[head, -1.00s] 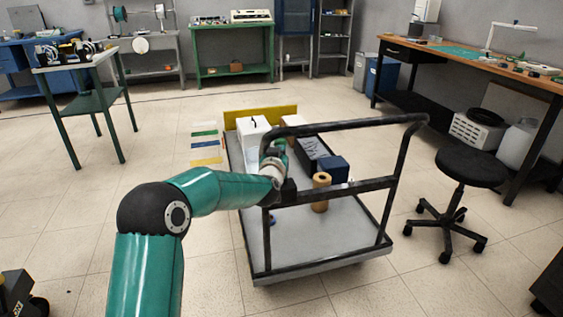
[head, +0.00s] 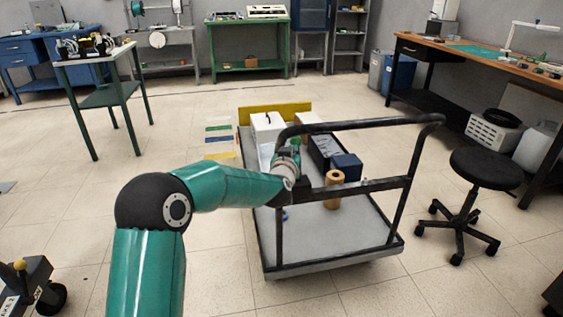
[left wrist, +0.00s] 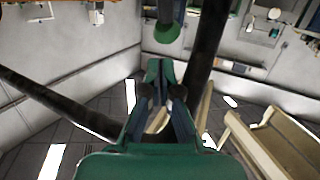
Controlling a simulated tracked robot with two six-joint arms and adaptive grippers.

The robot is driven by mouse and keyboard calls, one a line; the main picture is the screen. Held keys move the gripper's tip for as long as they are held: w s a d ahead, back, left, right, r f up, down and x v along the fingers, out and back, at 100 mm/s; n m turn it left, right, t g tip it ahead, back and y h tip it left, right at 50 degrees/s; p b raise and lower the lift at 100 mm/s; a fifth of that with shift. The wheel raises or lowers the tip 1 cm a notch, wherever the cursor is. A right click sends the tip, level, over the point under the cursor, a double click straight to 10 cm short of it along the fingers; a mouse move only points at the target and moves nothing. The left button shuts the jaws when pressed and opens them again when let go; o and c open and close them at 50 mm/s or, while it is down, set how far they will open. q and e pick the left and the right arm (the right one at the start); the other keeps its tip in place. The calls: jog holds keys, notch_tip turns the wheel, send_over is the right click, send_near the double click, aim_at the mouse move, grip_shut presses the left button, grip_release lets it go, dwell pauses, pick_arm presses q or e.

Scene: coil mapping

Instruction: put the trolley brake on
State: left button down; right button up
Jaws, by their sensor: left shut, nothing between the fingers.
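The trolley (head: 335,245) has a grey deck and a black tubular handle frame (head: 360,124) at its near end. My left gripper (head: 289,158) is at the frame's left upright, beside its crossbar. In the left wrist view its fingers (left wrist: 160,66) are shut with nothing between them. Dark bars of the frame pass on both sides there. A short dark rod with a green rounded end (left wrist: 167,33) shows above the fingertips; I cannot tell whether it is the brake. No brake is clearly recognisable in the head view. My right gripper is not in view.
The trolley carries a white box (head: 267,130), a blue box (head: 347,167) and a tan roll (head: 333,190). A black stool (head: 485,167) stands to its right. A wheeled black unit with a yellow knob (head: 20,265) is at the lower left. Floor left of the trolley is mostly clear.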

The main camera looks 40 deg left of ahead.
pick_arm(q)
jog(key=r+v, duration=0.2)
jog(key=v, duration=0.7)
jog(key=shift+s, duration=0.15)
jog(key=shift+a+f, duration=0.1)
jog(key=s+d+f+m+g+h, duration=0.15)
jog(key=d+f, duration=0.25)
jog(key=f, duration=0.6)
jog(key=s+d+f+m+g+h, duration=0.15)
jog(key=d+f, duration=0.25)
jog(key=f, duration=0.5)
jog(key=s+d+f+m+g+h, duration=0.15)
jog(key=d+f, duration=0.25)
jog(key=f, duration=0.6)
jog(key=s+d+f+g+h, duration=0.45)
jog(key=s+d+f, duration=0.25)
jog(key=s+f, duration=0.45)
jog(key=s+d+f+n+g+h+p, duration=0.1)
jog(key=s+d+g, duration=0.2)
jog(key=s, duration=0.5)
jog(key=s+d+f+n+g, duration=0.1)
jog(key=s+d+g, duration=0.25)
jog(key=s, duration=0.35)
notch_tip(320, 180, up, 20)
jog(key=t+p, duration=0.1)
jog(key=p, duration=1.9)
jog(key=shift+f+m, duration=0.2)
jog(key=shift+m, duration=0.15)
